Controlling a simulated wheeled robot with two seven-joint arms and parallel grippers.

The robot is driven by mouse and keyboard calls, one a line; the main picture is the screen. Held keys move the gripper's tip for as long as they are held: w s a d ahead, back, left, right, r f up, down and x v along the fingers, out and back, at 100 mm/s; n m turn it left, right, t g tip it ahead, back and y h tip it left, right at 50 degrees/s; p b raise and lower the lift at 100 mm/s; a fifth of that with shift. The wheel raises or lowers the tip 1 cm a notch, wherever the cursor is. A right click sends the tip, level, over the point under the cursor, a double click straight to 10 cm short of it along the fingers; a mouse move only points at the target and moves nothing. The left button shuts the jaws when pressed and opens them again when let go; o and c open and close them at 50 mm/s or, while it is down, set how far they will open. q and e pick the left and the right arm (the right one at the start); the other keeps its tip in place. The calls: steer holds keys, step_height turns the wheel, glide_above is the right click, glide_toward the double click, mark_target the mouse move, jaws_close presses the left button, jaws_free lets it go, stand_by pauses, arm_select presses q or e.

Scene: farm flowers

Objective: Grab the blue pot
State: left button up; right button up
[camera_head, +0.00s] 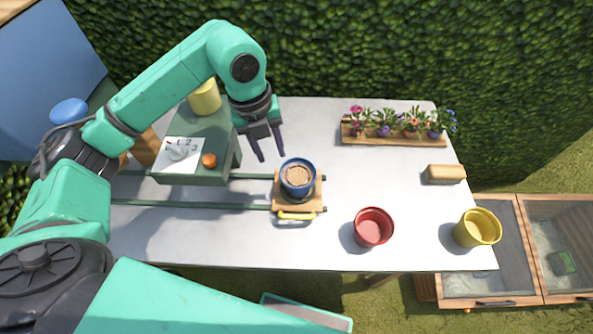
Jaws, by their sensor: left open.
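The blue pot (298,190) is filled with brown soil-like material and stands upright on a small wooden carriage (283,202) near the middle of the white table. My left gripper (271,158) is open and empty, with its two dark fingers pointing down, a little to the upper left of the pot and apart from it. A green arm link of mine crosses the bottom of the view; my right gripper does not show.
The carriage sits on green rails (200,205) leading to a green machine (226,145). A red pot (373,227) and a yellow pot (477,228) stand to the right. A flower planter (395,141) and a wooden block (445,174) lie farther back. A hedge (370,50) borders the table.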

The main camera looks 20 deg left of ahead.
mark_target(281, 176)
arm_select(q)
steer(key=f+p, duration=0.1)
steer(key=f, duration=0.2)
steer(key=d+f+p, duration=0.1)
steer(key=f, duration=0.3)
steer(key=d+f+p, duration=0.1)
steer(key=f, duration=0.2)
steer(key=shift+d+f+p, duration=0.1)
steer(key=shift+f+p, duration=0.25)
steer(key=shift+p, duration=0.05)
steer(key=shift+f, duration=0.25)
steer(key=shift+w, duration=0.1)
jaws_close()
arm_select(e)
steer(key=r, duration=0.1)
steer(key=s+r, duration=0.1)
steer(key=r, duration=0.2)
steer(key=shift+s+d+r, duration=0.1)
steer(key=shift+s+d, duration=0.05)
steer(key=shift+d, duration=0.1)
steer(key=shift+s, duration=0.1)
